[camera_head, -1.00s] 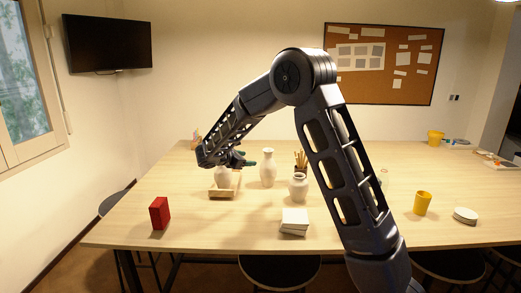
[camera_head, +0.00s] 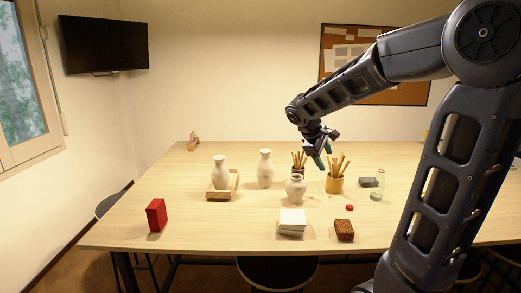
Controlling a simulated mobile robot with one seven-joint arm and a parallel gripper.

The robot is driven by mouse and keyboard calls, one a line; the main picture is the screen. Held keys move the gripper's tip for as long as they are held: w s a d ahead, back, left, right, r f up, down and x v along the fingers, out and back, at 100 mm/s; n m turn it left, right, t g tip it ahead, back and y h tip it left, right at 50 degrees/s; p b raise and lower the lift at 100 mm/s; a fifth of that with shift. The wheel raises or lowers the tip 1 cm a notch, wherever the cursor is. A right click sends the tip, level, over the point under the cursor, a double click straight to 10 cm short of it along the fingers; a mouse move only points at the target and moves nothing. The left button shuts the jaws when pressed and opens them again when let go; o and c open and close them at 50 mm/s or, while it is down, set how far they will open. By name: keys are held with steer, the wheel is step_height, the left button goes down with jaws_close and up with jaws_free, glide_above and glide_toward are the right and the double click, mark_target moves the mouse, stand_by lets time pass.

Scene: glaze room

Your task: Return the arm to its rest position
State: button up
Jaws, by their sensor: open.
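My arm reaches in from the right side of the view and bends down over the table (camera_head: 150,190). My gripper (camera_head: 325,156) is open and empty, with its dark teal fingertips pointing down. It hangs above the table, in front of or near the two cups of sticks; I cannot tell how far above them. Its fingers show no contact with any object.
A white vase (camera_head: 221,175) stands on a wooden tray (camera_head: 232,187). Another tall vase (camera_head: 265,168), a small vase (camera_head: 295,188), a stick cup (camera_head: 335,184), a glass jar (camera_head: 377,189), white tiles (camera_head: 292,222), a brown block (camera_head: 344,229) and a red box (camera_head: 156,215) stand around.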

steer(key=s+d+m+y, duration=0.2)
steer(key=s+m, duration=0.3)
steer(key=s, duration=0.5)
steer(key=s+d+f+m+t+y, duration=0.1)
steer(key=s+d+m+y, duration=0.2)
steer(key=s, duration=0.7)
steer(key=m, duration=0.2)
steer(key=shift+d+m+y, duration=0.3)
steer(key=shift+d+m, duration=0.05)
steer(key=shift+m, duration=0.05)
